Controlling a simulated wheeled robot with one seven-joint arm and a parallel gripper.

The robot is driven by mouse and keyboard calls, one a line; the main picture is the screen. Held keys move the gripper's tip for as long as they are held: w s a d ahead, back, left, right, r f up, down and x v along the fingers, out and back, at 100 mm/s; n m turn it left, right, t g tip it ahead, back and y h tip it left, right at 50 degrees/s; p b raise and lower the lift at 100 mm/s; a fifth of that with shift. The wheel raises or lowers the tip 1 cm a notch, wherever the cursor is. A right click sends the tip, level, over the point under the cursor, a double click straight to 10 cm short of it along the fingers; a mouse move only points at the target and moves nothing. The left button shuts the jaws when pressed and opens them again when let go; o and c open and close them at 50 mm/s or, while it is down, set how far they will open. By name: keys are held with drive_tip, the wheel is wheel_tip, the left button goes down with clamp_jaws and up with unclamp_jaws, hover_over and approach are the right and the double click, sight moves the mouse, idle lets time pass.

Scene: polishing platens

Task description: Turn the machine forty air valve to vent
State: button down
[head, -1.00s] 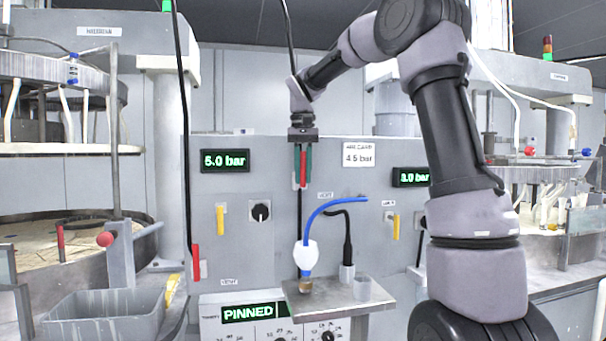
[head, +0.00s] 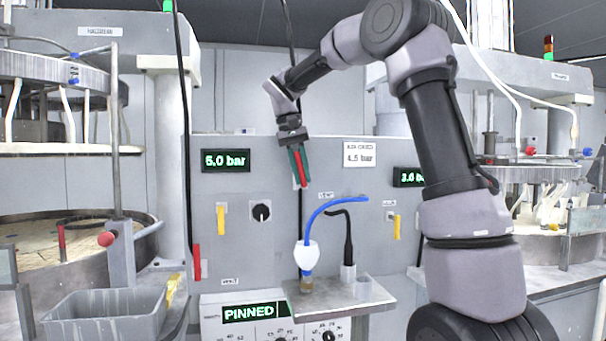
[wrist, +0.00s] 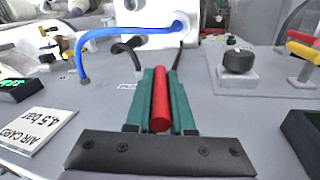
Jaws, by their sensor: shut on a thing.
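A red valve lever (head: 300,170) stands at the grey panel between the two pressure displays, above the blue hose. My gripper (head: 300,165) has green-padded fingers shut on this red lever. The lever leans, its upper end to the left and its lower end to the right, over a small pale plate. In the wrist view the red lever (wrist: 160,100) lies between the green fingers (wrist: 161,98). A small label, apparently VENT (head: 326,195), is to the right of the lever's lower end. I cannot read a machine number on the panel.
A black knob (head: 260,211) and yellow levers (head: 221,220) (head: 396,227) flank the valve. Another red lever (head: 197,262) is lower left. A blue hose (head: 335,203) and black hose (head: 348,240) rise from a small shelf (head: 340,294) below. An AIR CARD sign (head: 360,154) reads 4.5 bar.

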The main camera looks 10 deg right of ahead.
drive_tip(key=shift+a+f+h, duration=0.1)
drive_tip(key=shift+a+h, duration=0.15)
drive_tip(key=shift+h, duration=0.8)
drive_tip(key=shift+a+f+h, duration=0.15)
drive_tip(key=shift+a+h, duration=0.05)
drive_tip(key=shift+h, duration=0.8)
drive_tip(key=shift+a+f+h, duration=0.1)
drive_tip(key=shift+a+h, duration=0.15)
drive_tip(key=shift+h, duration=0.8)
drive_tip(key=c, duration=0.8)
unclamp_jaws()
wheel_tip(320, 180, up, 10)
